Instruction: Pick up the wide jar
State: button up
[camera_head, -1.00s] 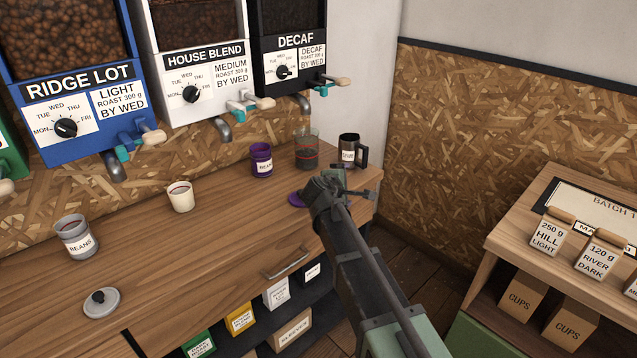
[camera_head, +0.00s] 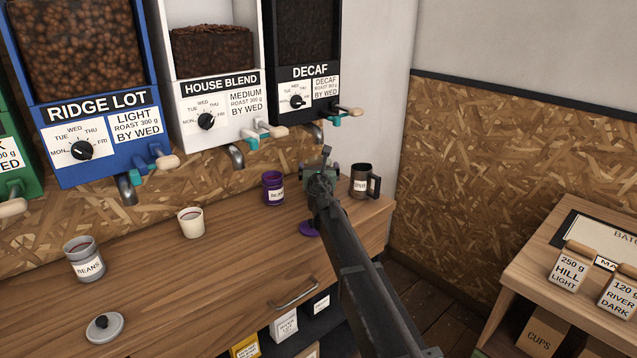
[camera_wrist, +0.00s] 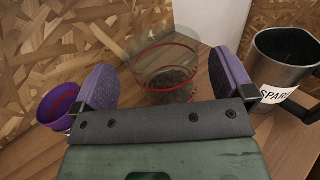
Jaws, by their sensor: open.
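The wide jar (camera_wrist: 165,75) is clear glass with red bands and dark contents low inside. In the wrist view it stands upright on the counter, ahead of my gripper (camera_wrist: 166,85), in line with the gap between the two purple finger pads. The pads are apart with nothing held between them. In the head view my gripper (camera_head: 320,175) reaches over the right end of the counter, and my arm hides the jar there.
A purple jar (camera_head: 273,188) stands left of the gripper and a metal mug (camera_head: 362,181) close on its right. A purple lid (camera_head: 309,229) lies in front. A cream cup (camera_head: 191,222), grey beans jar (camera_head: 84,259) and grey lid (camera_head: 104,327) sit further left.

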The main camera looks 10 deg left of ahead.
aim_at(318, 157)
jog(key=w, duration=0.4)
jog(key=shift+w+a, duration=0.25)
jog(key=shift+s, duration=0.1)
jog(key=c, duration=1.1)
jog(key=shift+r, duration=0.1)
